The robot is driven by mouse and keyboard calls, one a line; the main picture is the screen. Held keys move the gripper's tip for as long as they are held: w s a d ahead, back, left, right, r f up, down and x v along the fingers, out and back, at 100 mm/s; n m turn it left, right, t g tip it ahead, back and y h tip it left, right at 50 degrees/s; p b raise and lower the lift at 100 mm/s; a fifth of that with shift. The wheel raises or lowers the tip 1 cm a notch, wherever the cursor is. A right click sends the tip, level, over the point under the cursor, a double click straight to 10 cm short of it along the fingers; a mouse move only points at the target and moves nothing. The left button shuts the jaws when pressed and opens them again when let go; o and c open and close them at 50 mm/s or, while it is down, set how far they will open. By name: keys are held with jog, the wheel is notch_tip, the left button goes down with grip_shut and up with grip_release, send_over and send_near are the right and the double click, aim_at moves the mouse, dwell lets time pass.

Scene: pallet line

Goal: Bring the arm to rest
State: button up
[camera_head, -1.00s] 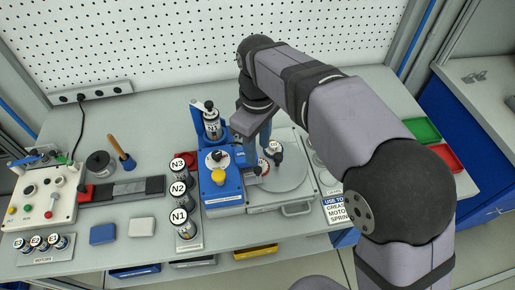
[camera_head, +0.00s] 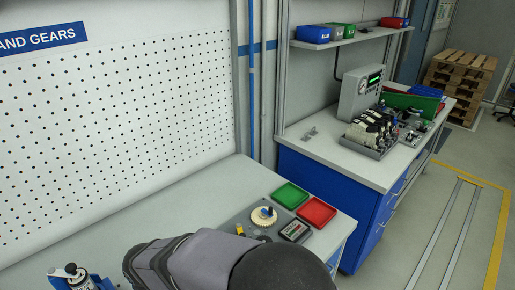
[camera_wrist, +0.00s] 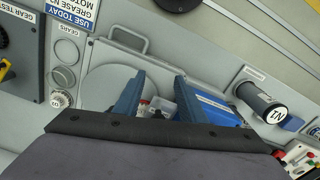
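My gripper (camera_wrist: 158,97) shows in the wrist view with its two blue fingers apart. Nothing is clearly held between them. Beyond the fingers lie the round grey plate (camera_wrist: 104,88) and a blue fixture (camera_wrist: 215,108), partly hidden by the gripper body. In the head view my arm crosses the bottom edge, and my gripper is out of the picture.
In the wrist view a dark cylinder (camera_wrist: 253,97) marked N1 stands right of the fingers. In the head view green (camera_head: 291,195) and red (camera_head: 316,212) trays and a cream gear (camera_head: 264,216) are beyond my arm. Another bench (camera_head: 340,160) stands right.

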jog(key=d+r+m, duration=0.1)
jog(key=d+m, duration=1.1)
jog(key=d, duration=2.2)
jog(key=shift+d, duration=0.25)
jog(key=shift+s, duration=0.1)
